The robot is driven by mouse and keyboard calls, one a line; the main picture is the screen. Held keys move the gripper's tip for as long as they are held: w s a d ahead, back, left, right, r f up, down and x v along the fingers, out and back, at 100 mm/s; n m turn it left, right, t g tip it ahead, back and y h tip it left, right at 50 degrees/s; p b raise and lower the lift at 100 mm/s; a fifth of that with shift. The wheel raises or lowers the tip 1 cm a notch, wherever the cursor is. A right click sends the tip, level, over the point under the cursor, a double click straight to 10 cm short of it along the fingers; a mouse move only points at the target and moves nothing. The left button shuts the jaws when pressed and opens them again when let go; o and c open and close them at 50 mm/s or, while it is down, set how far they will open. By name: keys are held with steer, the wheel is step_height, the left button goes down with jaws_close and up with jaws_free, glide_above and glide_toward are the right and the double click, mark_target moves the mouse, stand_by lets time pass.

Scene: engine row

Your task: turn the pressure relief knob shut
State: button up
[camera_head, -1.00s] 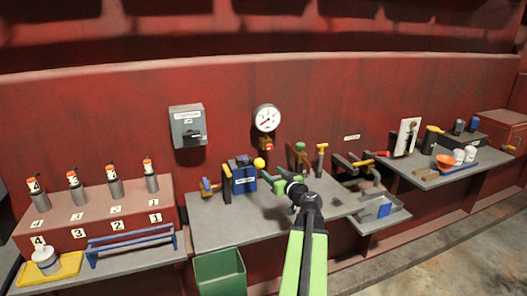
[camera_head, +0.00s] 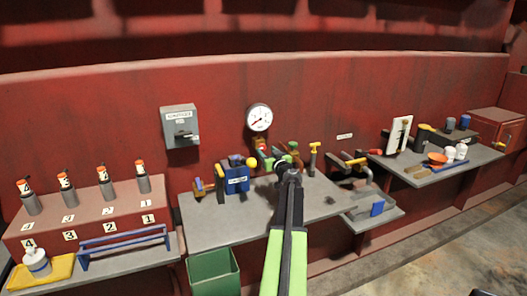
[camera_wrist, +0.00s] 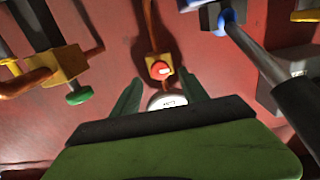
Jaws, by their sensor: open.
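The pressure relief knob is red and sits on a brass fitting on the red wall, under the round gauge (camera_head: 259,118). In the head view my gripper (camera_head: 275,157) is just in front of it and partly hides it. In the wrist view the red knob (camera_wrist: 160,70) faces the camera, between and beyond the two green fingers of my gripper (camera_wrist: 160,68). The fingers are apart and nothing is between them that I can see held. I cannot tell how far the tips are from the knob.
In the wrist view a green knob (camera_wrist: 79,96) on a brass valve is at left, and a grey bar (camera_wrist: 265,55) with a blue ring at right. A blue box (camera_head: 236,180) stands on the grey bench (camera_head: 225,228). A green bin (camera_head: 213,272) is below.

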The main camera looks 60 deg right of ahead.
mark_target(263, 147)
steer(key=x, duration=0.3)
steer(key=shift+w, duration=0.1)
